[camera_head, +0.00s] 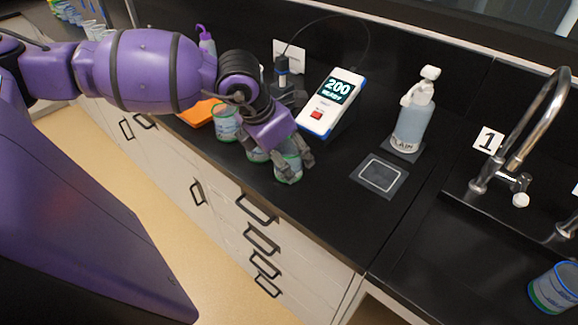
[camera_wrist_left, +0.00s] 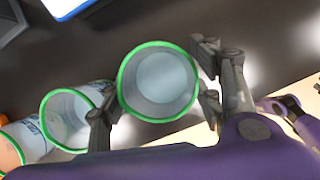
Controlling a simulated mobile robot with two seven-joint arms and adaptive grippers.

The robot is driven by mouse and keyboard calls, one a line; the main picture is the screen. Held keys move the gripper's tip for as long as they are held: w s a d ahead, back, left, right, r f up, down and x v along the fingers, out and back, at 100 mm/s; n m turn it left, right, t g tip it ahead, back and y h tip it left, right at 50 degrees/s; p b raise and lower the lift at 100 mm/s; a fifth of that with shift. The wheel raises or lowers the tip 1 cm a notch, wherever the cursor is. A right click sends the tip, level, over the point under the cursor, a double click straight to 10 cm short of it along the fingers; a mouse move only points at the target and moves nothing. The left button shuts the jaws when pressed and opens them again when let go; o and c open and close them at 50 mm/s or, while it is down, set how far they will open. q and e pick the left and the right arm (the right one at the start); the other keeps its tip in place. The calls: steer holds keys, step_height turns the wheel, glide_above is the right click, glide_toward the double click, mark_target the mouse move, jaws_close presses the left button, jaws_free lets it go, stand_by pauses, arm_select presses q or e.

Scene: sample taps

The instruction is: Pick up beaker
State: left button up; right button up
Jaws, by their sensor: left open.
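A clear beaker with a green rim (camera_head: 288,172) stands near the front edge of the black counter. My left gripper (camera_head: 294,165) is open around it, with fingers on both sides. In the left wrist view, the beaker (camera_wrist_left: 158,84) sits mouth-up between the spread fingers. Its inside looks empty; I cannot tell whether a finger touches the wall. A second beaker (camera_head: 256,153) stands just left of it, partly hidden by the gripper, and a third (camera_head: 226,124) farther left. The right gripper is not in view.
Behind the gripper stands a white meter reading 200 (camera_head: 331,103). To the right are a wash bottle (camera_head: 414,120), a dark pad with a white outline (camera_head: 381,176), a tap (camera_head: 520,140) and another beaker (camera_head: 555,287). The counter before the pad is clear.

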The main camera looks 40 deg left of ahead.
arm_select(q)
steer(key=c, duration=0.9)
steer(key=shift+c, duration=0.5)
steer(key=shift+w+r, duration=0.1)
